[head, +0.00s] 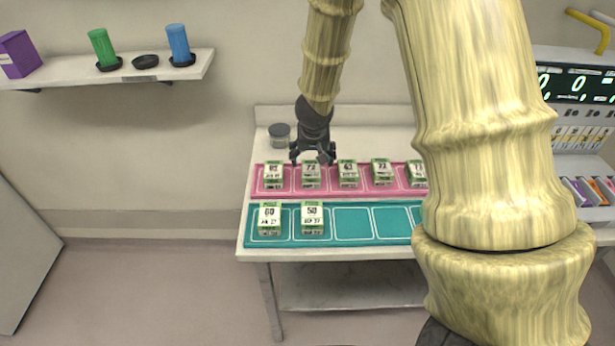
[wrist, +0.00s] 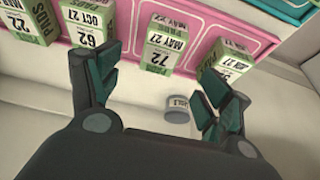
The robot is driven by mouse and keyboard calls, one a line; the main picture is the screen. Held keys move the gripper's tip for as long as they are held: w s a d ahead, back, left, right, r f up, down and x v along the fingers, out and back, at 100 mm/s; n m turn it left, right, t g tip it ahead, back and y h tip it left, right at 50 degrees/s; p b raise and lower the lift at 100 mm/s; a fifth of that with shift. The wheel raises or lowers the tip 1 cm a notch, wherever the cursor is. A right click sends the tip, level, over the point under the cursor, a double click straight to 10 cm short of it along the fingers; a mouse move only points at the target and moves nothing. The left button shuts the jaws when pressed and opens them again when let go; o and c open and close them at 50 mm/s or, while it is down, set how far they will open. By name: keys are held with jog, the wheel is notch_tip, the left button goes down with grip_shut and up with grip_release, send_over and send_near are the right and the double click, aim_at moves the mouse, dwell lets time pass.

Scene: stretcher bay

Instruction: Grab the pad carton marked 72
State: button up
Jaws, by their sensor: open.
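The pad carton marked 72 (head: 311,174) is a white and green box standing on the pink mat, second from the left in its row. In the wrist view the same carton (wrist: 165,46) appears upside down, ahead of the gap between the fingers, with its 72 readable. My gripper (head: 313,157) is open and empty, just above and behind this carton. In the wrist view the fingers of my gripper (wrist: 162,74) are spread wide to either side, apart from the carton.
Neighbouring cartons stand close by: one marked 62 (wrist: 97,32) and one on the other side (wrist: 227,61). A teal mat (head: 349,224) in front holds cartons marked 60 (head: 270,218) and 50 (head: 312,217); its other visible cells are empty. A small grey jar (head: 279,134) stands behind.

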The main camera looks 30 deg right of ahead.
aim_at(311, 169)
jog(key=shift+s+f, duration=0.1)
jog(key=shift+f, duration=0.4)
jog(key=b+x, duration=0.1)
jog(key=x, duration=0.3)
jog(key=shift+d, duration=0.1)
jog(key=shift+w+f, duration=0.4)
jog(key=shift+f, duration=0.2)
jog(key=shift+x, duration=2.05)
jog(key=shift+r, duration=0.1)
jog(key=shift+c, duration=0.2)
jog(key=c, duration=1.2)
jog(key=shift+w, duration=0.1)
